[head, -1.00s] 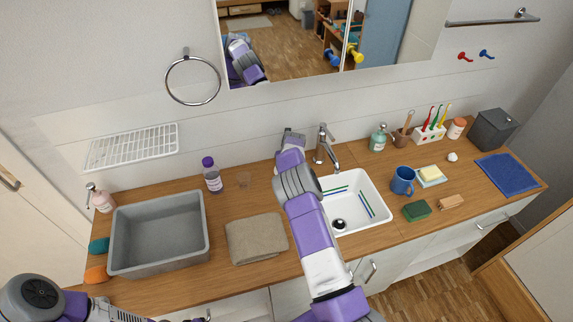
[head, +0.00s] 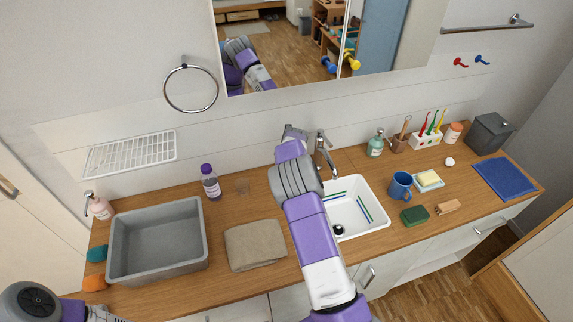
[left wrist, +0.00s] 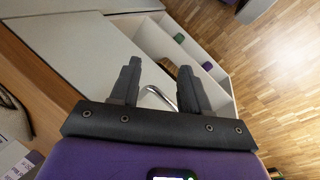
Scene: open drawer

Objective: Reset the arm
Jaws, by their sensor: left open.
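My left arm enters at the lower left of the head view, and its gripper is out of that frame. In the left wrist view my left gripper (left wrist: 160,88) is open, its two dark fingers apart. A curved metal handle (left wrist: 158,97) shows between and beyond the fingers; I cannot tell how far off it is. An open drawer (left wrist: 146,36) with small green and purple items lies beyond the fingers. In the head view my right arm reaches over the counter, its gripper (head: 292,131) near the wall beside the faucet. Its fingers are too unclear to judge.
The wooden counter (head: 222,222) holds a grey basin (head: 158,272), a folded towel (head: 255,245), a purple-capped bottle (head: 210,183), a blue mug (head: 400,185) and a green sponge (head: 414,216). The white sink (head: 372,220) and faucet (head: 322,155) are right of my right arm.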

